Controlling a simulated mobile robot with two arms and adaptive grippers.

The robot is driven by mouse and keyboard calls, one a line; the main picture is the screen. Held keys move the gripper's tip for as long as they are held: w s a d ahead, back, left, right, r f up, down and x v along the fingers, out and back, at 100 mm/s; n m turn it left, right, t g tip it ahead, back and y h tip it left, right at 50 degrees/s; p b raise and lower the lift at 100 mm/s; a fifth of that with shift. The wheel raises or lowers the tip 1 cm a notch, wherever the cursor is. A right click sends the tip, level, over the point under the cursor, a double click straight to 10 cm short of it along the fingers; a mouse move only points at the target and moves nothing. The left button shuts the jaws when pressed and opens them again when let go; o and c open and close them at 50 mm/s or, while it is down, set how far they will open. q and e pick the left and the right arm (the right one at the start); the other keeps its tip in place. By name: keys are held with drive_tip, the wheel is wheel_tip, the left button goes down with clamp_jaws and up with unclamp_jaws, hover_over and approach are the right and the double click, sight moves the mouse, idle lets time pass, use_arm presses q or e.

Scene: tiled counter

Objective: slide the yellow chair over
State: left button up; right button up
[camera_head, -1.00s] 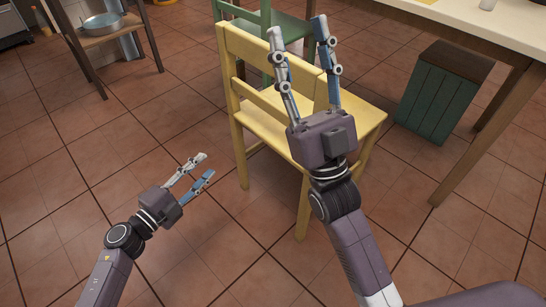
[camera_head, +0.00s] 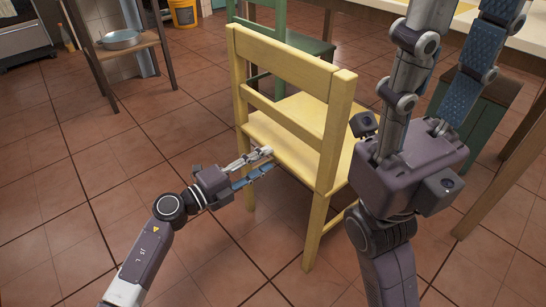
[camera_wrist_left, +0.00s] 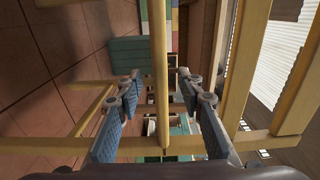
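The yellow chair (camera_head: 292,131) stands upright on the tiled floor in the middle of the head view, its slatted back toward me. My left gripper (camera_head: 270,159) is low at the chair's left side, its fingers pointing right, close to the seat edge. In the left wrist view its two fingers (camera_wrist_left: 160,85) are apart, with a yellow chair bar (camera_wrist_left: 159,60) running between them. I cannot tell whether they touch it. My right gripper (camera_head: 455,50) is raised in front of the chair's right side, fingers spread and empty; its fingertips are cut off by the top edge.
A green chair (camera_head: 308,45) stands just behind the yellow one. A table (camera_head: 385,7) and a green crate (camera_head: 497,88) are at the right. A wooden stand (camera_head: 147,40) with a metal bowl (camera_head: 120,40) is at back left. The left floor is clear.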

sight(273, 155)
use_arm(q)
drive_tip(key=x, duration=0.5)
drive_tip(key=shift+a, duration=0.1)
drive_tip(key=shift+c, duration=0.2)
clamp_jaws()
